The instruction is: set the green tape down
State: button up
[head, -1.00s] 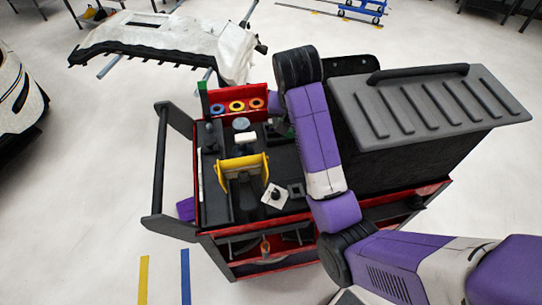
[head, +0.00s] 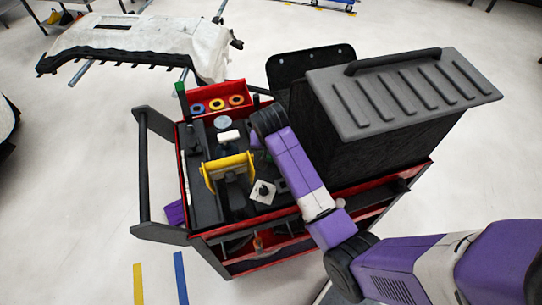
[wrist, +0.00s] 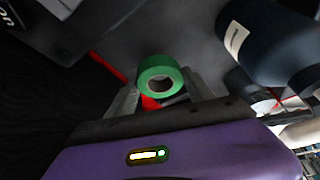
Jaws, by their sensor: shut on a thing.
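The green tape (wrist: 152,66) is a roll that shows in the wrist view between the tips of my gripper (wrist: 160,92). My gripper is shut on it, and the hole of the roll faces the camera. In the head view, my arm reaches over the dark top of the red tool cart (head: 207,210). The arm's end hides the fingers and the tape there. Whether the tape touches any surface below cannot be told.
A red bin (head: 188,98) at the cart's back holds blue, yellow and orange rolls. A yellow holder (head: 228,166), a white square piece (head: 262,192) and dark bottles (wrist: 262,45) stand close by. A tall dark case with a grey lid (head: 400,95) stands right of my arm.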

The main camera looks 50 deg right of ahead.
jog(key=shift+f, duration=1.95)
jog(key=shift+f, duration=0.1)
jog(key=o, duration=1.3)
jog(key=shift+o, duration=0.2)
jog(key=v, duration=1.2)
